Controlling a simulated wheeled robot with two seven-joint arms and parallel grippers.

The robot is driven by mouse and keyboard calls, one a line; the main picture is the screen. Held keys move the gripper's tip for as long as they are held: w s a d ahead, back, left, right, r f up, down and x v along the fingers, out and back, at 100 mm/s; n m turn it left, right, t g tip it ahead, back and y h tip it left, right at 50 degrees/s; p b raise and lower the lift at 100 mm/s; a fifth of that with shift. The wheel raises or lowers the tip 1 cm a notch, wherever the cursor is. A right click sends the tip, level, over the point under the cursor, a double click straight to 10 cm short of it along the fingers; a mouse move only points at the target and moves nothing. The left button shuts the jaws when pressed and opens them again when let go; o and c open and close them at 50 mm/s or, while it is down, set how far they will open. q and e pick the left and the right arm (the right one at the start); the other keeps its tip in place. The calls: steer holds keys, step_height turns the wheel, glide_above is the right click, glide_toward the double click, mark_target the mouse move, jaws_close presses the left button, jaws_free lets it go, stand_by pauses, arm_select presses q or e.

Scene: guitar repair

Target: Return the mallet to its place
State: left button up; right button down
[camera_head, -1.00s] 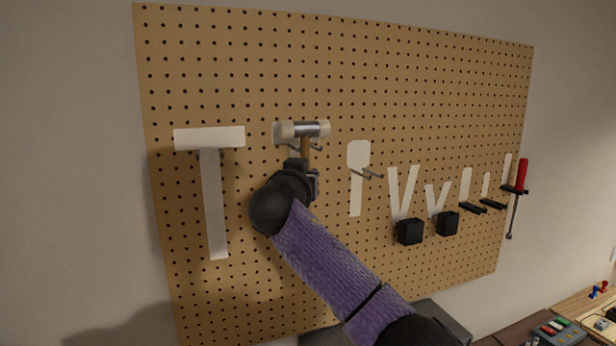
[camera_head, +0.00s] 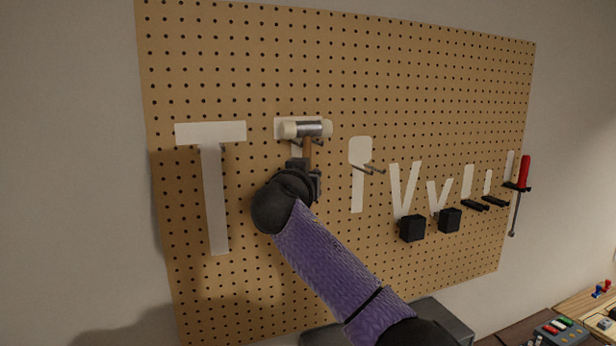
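The mallet (camera_head: 308,129) has a silver head with cream faces and a wooden handle. It is upright at the pegboard (camera_head: 420,90), in front of a white mallet-shaped outline (camera_head: 283,123) second from the left. My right gripper (camera_head: 306,172), on the purple-sleeved arm coming from the lower right, is shut on the handle just below the head. The hook at this outline is mostly hidden by the mallet, so I cannot tell whether the head rests on it. My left gripper is not in view.
A larger white T outline (camera_head: 212,190) is at left. A hook (camera_head: 370,169) sticks out from the outline to the right. Black holders (camera_head: 412,229) and a red-handled screwdriver (camera_head: 523,175) are farther right. A bench with small items (camera_head: 560,330) is at the lower right.

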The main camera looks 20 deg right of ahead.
steer(key=shift+c, duration=2.2)
jaws_free()
